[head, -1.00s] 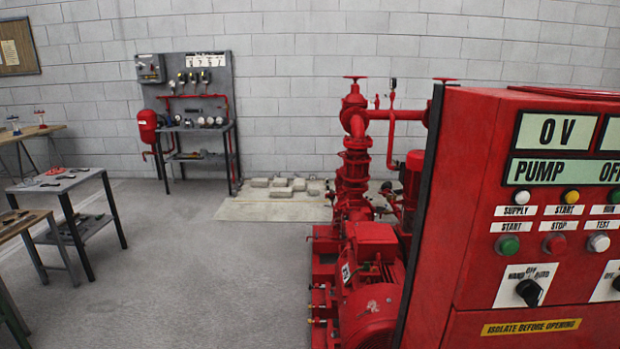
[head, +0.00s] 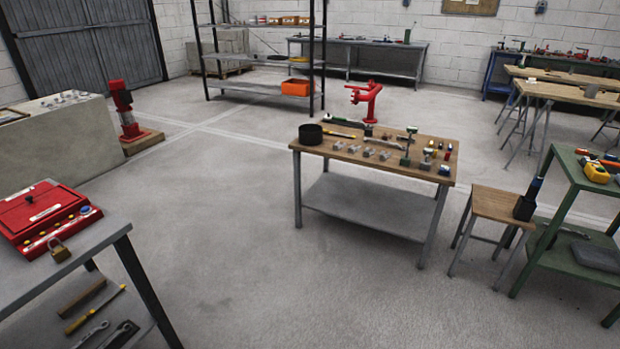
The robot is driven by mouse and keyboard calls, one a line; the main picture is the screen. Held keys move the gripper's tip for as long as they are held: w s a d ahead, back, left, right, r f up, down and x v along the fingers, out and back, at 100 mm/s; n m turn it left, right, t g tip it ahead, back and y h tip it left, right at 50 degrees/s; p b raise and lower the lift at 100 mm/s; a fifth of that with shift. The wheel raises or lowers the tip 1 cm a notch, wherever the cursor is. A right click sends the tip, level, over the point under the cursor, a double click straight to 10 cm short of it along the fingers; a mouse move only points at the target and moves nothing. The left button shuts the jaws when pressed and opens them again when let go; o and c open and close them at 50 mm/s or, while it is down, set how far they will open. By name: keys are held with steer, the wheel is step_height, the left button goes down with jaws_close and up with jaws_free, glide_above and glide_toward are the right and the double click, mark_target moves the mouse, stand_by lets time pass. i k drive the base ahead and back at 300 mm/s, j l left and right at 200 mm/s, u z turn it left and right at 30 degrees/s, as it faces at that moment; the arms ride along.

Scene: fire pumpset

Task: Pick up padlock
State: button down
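A brass-coloured padlock (head: 60,251) with a raised shackle is at the left of the head view. It stands on a grey-topped table (head: 105,240), beside the front right side of a red box (head: 45,215) with several buttons. The padlock looks free of other things, though whether it touches the red box is hard to tell. My gripper is not in view.
A lower shelf under that table holds tools such as a yellow-handled one (head: 95,309). A wooden-topped workbench (head: 340,158) with fittings stands mid-room. A small stool (head: 492,205) and a green bench (head: 570,172) are at right. The floor (head: 250,260) between is clear.

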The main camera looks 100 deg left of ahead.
mark_target(59, 254)
steer(key=u, duration=4)
